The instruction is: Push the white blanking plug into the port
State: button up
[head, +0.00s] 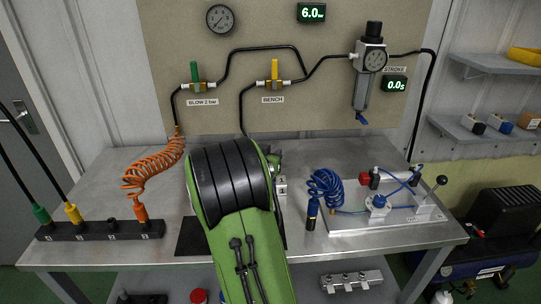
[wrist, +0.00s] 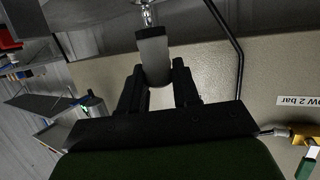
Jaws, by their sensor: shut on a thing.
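My gripper (wrist: 157,80) shows in the wrist view, with its two black fingers on either side of a pale cylinder that looks like the white blanking plug (wrist: 153,54). The fingers are shut on it. Its far end meets or overlaps a shiny metal fitting (wrist: 147,15) at the top edge; I cannot tell whether they touch. In the head view my green arm hides the gripper and the plug. A small metal block (head: 281,186) shows just right of the arm; the port itself cannot be made out.
An orange coiled hose (head: 150,170) and a black numbered rack (head: 98,230) are on the left of the metal bench (head: 330,255). A blue coiled hose (head: 325,188) and a valve board (head: 390,215) are on the right. Black tubing and valves run along the back panel (head: 230,110).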

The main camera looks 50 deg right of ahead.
jog(key=shift+f+b, duration=1.05)
jog(key=shift+b, duration=0.2)
jog(key=o, duration=1.1)
jog(key=v, duration=1.5)
jog(key=shift+s+a+r+p, duration=0.1)
jog(key=shift+a+p, duration=0.25)
